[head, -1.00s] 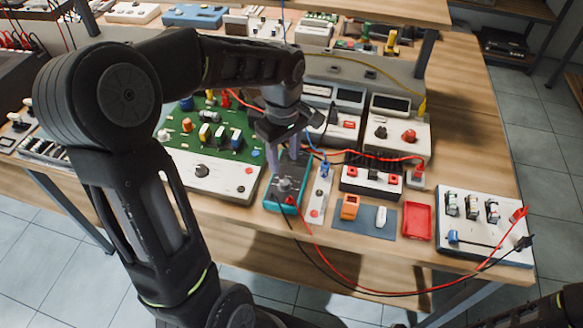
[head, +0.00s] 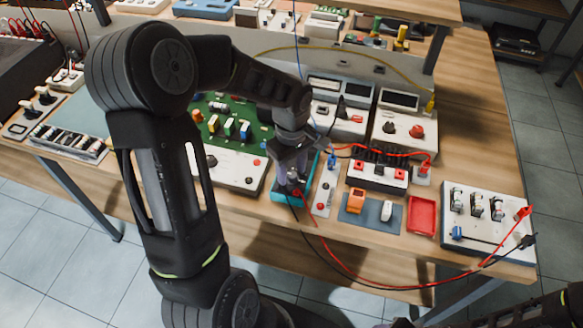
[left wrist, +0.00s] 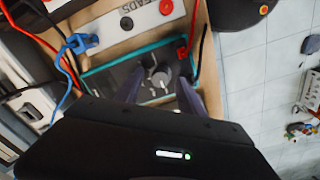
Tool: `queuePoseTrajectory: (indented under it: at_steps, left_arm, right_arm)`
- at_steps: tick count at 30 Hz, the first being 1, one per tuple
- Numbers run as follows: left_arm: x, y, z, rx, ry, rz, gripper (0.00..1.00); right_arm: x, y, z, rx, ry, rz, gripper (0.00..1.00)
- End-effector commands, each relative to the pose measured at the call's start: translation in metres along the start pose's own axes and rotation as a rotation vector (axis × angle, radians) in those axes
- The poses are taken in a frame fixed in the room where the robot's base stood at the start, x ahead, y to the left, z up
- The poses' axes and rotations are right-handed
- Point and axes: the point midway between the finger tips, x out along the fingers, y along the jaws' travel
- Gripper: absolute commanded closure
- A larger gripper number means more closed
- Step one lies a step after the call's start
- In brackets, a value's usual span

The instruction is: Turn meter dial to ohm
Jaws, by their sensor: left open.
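The meter (head: 279,188) is a teal-edged box lying at the front of the bench, with red and black leads at its front end. In the left wrist view the meter (left wrist: 100,82) shows its dark face and a round dial (left wrist: 160,79) with a pale pointer. My left gripper (head: 288,178) is over the meter and hides its dial in the head view. In the left wrist view the open fingers (left wrist: 160,92) stand on either side of the dial; whether they touch it I cannot tell. The dial's markings are too blurred to read.
A white strip with sockets (head: 325,186) stands close right of the meter. A green circuit board panel (head: 222,125) is to the left. A red tray (head: 422,216) and a white panel with leads (head: 480,225) are further right. Red and black cables loop over the front edge.

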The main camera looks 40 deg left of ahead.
Motion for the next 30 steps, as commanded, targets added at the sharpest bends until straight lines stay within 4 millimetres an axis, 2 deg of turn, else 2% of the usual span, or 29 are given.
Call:
queuePoseTrajectory:
  at_steps: [7, 23, 30]
  left_arm:
    - [0.0005, -0.0001, 0.0001, 0.0, 0.0, 0.0, 0.56]
    - [0.0002, 0.0, 0.0001, 0.0, 0.0, 0.0, 0.99]
    - [0.0001, 0.0001, 0.0001, 0.001, 0.0, 0.0, 1.0]
  right_arm:
    - [0.0002, 0.0001, 0.0001, 0.0, 0.0, 0.0, 0.57]
    - [0.0001, 0.0, 0.0, 0.0, 0.0, 0.0, 0.57]
    - [0.0, 0.0, 0.0, 0.0, 0.0, 0.0, 0.57]
